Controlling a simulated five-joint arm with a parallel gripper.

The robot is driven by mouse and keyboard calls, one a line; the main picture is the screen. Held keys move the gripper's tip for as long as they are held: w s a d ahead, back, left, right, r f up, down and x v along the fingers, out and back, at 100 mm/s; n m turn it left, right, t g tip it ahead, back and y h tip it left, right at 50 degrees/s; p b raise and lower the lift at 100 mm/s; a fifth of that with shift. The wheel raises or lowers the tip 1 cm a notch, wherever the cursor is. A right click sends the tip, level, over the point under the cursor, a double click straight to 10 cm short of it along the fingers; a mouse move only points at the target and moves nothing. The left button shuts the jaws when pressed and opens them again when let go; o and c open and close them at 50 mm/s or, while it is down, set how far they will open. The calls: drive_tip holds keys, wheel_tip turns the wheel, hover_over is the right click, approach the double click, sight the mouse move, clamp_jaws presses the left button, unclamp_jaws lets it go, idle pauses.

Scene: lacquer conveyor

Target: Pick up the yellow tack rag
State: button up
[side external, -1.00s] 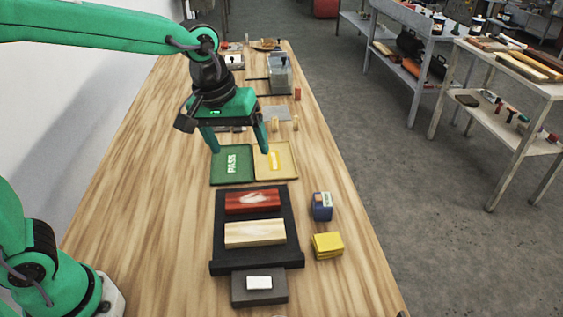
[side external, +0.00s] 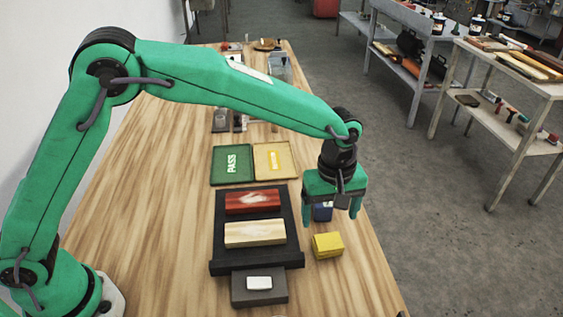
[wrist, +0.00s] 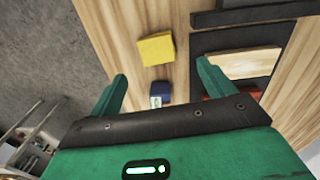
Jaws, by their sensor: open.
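The yellow tack rag (side external: 327,245) is a folded yellow block lying on the wooden bench, right of the black conveyor tray. It also shows in the wrist view (wrist: 156,49), beyond the fingertips and a little left of the middle. My gripper (side external: 333,218) is open and empty, pointing down above the blue box (side external: 322,212), behind the rag in the side view. In the wrist view its two green fingers (wrist: 161,72) stand wide apart, with the blue box showing between them. The gripper is apart from the rag. In the side view it partly hides the blue box.
The black tray (side external: 221,252) holds a red block (side external: 252,201) and a pale wood block (side external: 254,233). A grey block with a white top (side external: 259,284) stands in front. Green PASS (side external: 220,172) and tan (side external: 264,170) trays lie behind. Bench is clear right of the rag.

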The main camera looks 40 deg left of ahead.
sight(329, 241)
drive_tip(key=shift+d+f, duration=0.35)
drive_tip(key=shift+w+a+f, duration=0.1)
drive_tip(key=shift+w+f, duration=0.05)
drive_tip(key=shift+f, duration=1.8)
drive_tip(key=shift+w+a+f, duration=0.1)
drive_tip(key=shift+f, duration=1.85)
drive_tip(key=c, duration=1.1)
drive_tip(key=shift+o, duration=0.2)
drive_tip(key=shift+r, duration=0.15)
drive_tip(key=shift+r, duration=0.55)
drive_tip(key=r, duration=0.3)
drive_tip(key=shift+s+d+r, duration=0.1)
drive_tip(key=shift+s+d, duration=0.15)
drive_tip(key=shift+s, duration=0.05)
drive_tip(key=s+d+r, duration=0.5)
drive_tip(key=s+r, duration=0.1)
drive_tip(key=s, duration=0.4)
drive_tip(key=shift+r, duration=0.2)
